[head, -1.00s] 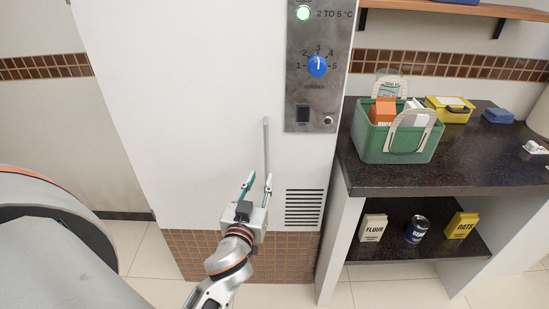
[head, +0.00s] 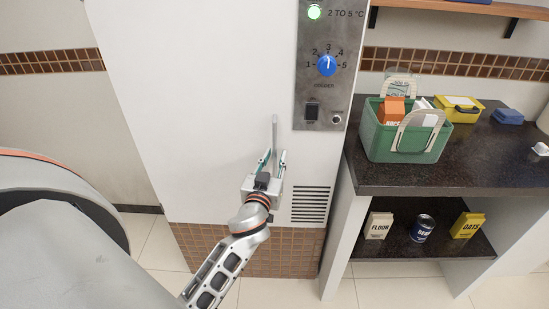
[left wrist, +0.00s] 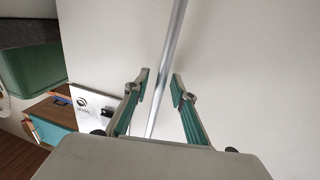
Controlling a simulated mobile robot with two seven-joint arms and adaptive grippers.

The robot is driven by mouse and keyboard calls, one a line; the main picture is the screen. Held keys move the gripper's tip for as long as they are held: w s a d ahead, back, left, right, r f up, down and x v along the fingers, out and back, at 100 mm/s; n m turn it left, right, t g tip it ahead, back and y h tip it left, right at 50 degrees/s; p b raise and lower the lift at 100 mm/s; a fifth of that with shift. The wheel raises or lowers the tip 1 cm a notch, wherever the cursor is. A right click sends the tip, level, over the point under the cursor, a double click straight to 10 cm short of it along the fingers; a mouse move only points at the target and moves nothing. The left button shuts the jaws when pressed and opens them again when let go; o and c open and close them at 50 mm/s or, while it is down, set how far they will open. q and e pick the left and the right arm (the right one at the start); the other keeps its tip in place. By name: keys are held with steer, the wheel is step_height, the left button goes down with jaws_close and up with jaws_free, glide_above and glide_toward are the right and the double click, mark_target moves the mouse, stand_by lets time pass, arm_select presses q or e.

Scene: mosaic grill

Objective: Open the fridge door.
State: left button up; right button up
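The fridge door (head: 190,110) is a tall white panel, and it looks closed. Its handle (head: 275,131) is a slim grey upright bar near the door's right side; it also shows in the left wrist view as a long metal bar (left wrist: 171,52). My left gripper (head: 274,157) is at the handle's lower part, its teal-lined fingers spread. In the left wrist view the bar runs between the two open fingers (left wrist: 162,88), with gaps to both sides. How deep the bar sits between them is hard to tell. My right gripper is not in view.
A steel control panel (head: 325,75) with a blue dial is right of the handle, above a vent (head: 310,205). A dark counter (head: 440,176) with a green basket (head: 405,145) stands to the right. Clear floor (head: 155,245) lies at the lower left.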

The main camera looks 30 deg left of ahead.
arm_select(q)
jaws_close()
steer(key=shift+s, duration=0.1)
